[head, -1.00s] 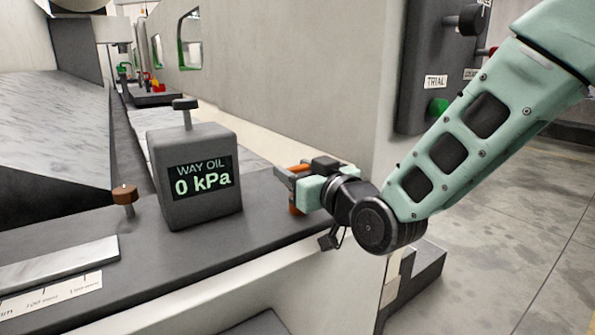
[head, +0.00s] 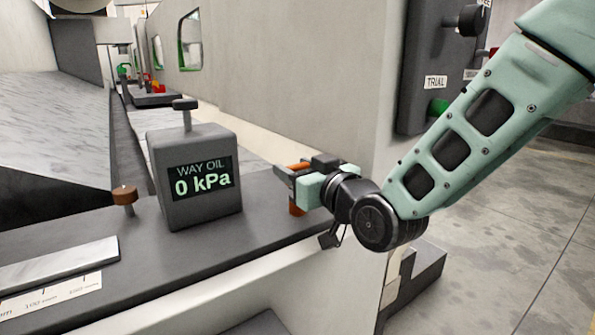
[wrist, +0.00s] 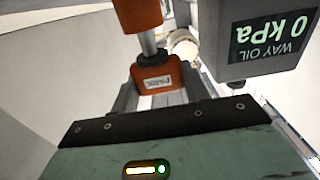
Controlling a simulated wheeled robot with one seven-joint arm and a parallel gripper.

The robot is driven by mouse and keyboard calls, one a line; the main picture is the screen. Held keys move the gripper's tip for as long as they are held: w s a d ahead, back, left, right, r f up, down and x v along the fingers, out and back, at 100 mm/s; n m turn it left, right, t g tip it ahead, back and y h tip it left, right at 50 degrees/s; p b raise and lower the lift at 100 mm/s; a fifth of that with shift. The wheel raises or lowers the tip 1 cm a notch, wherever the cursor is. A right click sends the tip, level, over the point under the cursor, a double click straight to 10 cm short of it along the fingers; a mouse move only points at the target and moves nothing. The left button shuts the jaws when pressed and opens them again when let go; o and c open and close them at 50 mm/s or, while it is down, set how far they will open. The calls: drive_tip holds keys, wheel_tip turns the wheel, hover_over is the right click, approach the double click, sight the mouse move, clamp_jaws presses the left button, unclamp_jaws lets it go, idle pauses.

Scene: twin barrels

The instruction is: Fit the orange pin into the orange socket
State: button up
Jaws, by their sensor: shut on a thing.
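My gripper (head: 292,180) is at the right end of the dark ledge, beyond the gauge box. It is shut on the orange pin, whose labelled orange block (wrist: 155,76) shows between the fingers in the wrist view. A bit of orange (head: 299,167) shows above the fingers in the head view. A steel shaft (wrist: 148,43) runs from the block's black collar to another orange cylindrical part (wrist: 138,14). An orange part (head: 296,209) also shows just under the gripper in the head view. I cannot tell which orange part is the socket, or whether the shaft is seated.
The grey gauge box (head: 192,207) reading 0 kPa stands close to the left of my gripper, and shows upside down in the wrist view (wrist: 262,65). A brown-topped post (head: 124,196) stands farther left. A tall wall (head: 290,75) rises behind.

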drive_tip(key=shift+r+p, duration=0.4)
drive_tip(key=shift+r, duration=0.4)
drive_tip(key=shift+b, duration=0.8)
idle(1.2)
drive_tip(key=shift+f+b, duration=1.65)
drive_tip(key=shift+b, duration=0.05)
drive_tip(key=o, duration=1.1)
drive_tip(key=shift+c, duration=0.2)
